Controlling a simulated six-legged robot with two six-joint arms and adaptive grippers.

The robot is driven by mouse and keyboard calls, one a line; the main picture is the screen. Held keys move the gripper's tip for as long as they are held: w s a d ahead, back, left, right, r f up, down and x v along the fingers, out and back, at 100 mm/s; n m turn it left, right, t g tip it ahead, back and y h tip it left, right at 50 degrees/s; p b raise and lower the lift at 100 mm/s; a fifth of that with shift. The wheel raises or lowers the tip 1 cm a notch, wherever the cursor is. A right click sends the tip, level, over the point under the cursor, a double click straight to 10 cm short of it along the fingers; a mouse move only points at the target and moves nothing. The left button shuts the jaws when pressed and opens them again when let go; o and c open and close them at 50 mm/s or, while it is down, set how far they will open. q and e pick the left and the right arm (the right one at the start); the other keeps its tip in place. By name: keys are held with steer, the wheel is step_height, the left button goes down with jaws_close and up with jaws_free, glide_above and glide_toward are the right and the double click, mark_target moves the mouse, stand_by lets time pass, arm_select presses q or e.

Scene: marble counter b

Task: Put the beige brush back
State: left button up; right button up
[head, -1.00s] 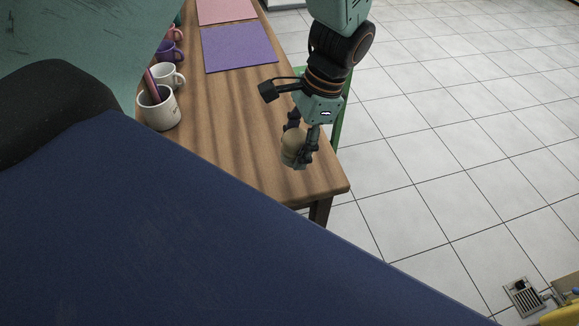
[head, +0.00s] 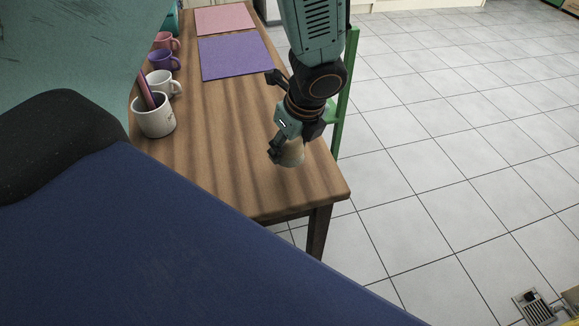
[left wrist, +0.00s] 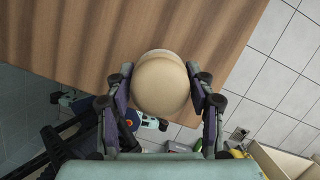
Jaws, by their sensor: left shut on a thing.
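My left gripper (head: 279,150) is shut on a rounded beige thing, which I take to be the beige brush (head: 291,154). It is over the near right end of the wooden table (head: 230,130); I cannot tell whether it touches the top. In the left wrist view, the brush (left wrist: 161,85) shows as a smooth beige dome between the two fingers, hiding what lies beneath. A white cup (head: 155,118) with pinkish-purple sticks stands at the table's left edge. My right gripper is not in view.
White (head: 162,84), purple (head: 163,61) and pink (head: 165,41) mugs stand in a row behind the cup. A purple mat (head: 234,57) and a pink mat (head: 224,18) lie at the far end. A green chair (head: 345,100) stands at the table's right side.

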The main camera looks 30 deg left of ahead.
mark_target(289, 172)
arm_select(q)
steer(key=f+b, duration=0.1)
steer(key=f, duration=0.2)
steer(key=f+b, duration=0.1)
steer(key=shift+s+f+b, duration=0.15)
steer(key=shift+s+b, duration=0.1)
steer(key=shift+b, duration=0.05)
steer(key=shift+w+f, duration=0.1)
steer(key=shift+f, duration=0.2)
steer(key=shift+w+f, duration=0.1)
steer(key=shift+w, duration=0.05)
steer(key=shift+a, duration=0.1)
steer(key=shift+s, duration=0.2)
steer(key=shift+f, duration=0.15)
steer(key=o, duration=1.1)
steer(key=shift+w, duration=0.1)
